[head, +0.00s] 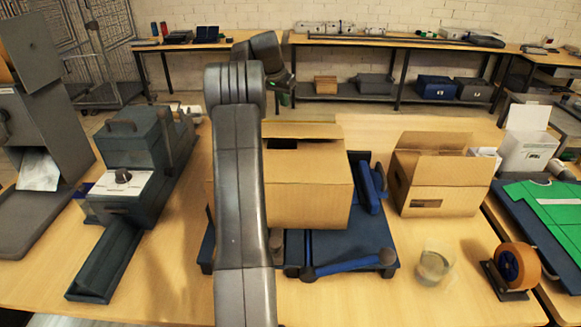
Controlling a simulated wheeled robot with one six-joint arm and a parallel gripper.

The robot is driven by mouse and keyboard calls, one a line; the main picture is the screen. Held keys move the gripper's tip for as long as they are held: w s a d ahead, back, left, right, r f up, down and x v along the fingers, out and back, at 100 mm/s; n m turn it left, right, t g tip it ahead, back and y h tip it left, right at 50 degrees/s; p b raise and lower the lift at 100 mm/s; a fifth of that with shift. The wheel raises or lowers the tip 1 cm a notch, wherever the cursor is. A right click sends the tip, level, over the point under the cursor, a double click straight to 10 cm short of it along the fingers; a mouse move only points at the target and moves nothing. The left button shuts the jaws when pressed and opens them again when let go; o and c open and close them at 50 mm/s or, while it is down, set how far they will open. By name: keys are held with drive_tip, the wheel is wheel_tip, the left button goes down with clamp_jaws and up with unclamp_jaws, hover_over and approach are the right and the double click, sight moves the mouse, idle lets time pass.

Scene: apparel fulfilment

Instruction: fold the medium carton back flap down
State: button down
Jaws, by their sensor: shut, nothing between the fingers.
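A brown carton (310,190) stands on a blue fixture in the middle of the table, partly hidden by my arm. I take it as the medium carton. Its back flap (305,130) shows as a strip along the far top edge, and a dark gap in the top lies in front of it. I cannot tell the flap's exact angle. My gripper (282,82) is above and beyond the carton's far edge, pointing down, apart from the carton as seen here. It is small and partly hidden by my wrist, shut and empty.
A second open carton (437,195) with raised flaps stands to the right. The blue fixture (350,250) has bars beside the carton. A grey machine (135,165) is at left.

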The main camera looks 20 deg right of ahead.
idle(0.4)
drive_tip(key=s+b, duration=0.2)
drive_tip(key=s+a, duration=0.1)
drive_tip(key=shift+f+b, duration=0.25)
drive_tip(key=shift+b, duration=0.15)
drive_tip(key=s+b, duration=0.1)
drive_tip(key=s, duration=0.1)
drive_tip(key=s+a+b, duration=0.1)
drive_tip(key=s+b, duration=0.2)
drive_tip(key=s, duration=0.1)
drive_tip(key=shift+a+f+b, duration=0.25)
drive_tip(key=shift+a+b, duration=0.05)
drive_tip(key=shift+b, duration=0.1)
drive_tip(key=shift+s+r, duration=0.15)
drive_tip(key=shift+s, duration=0.1)
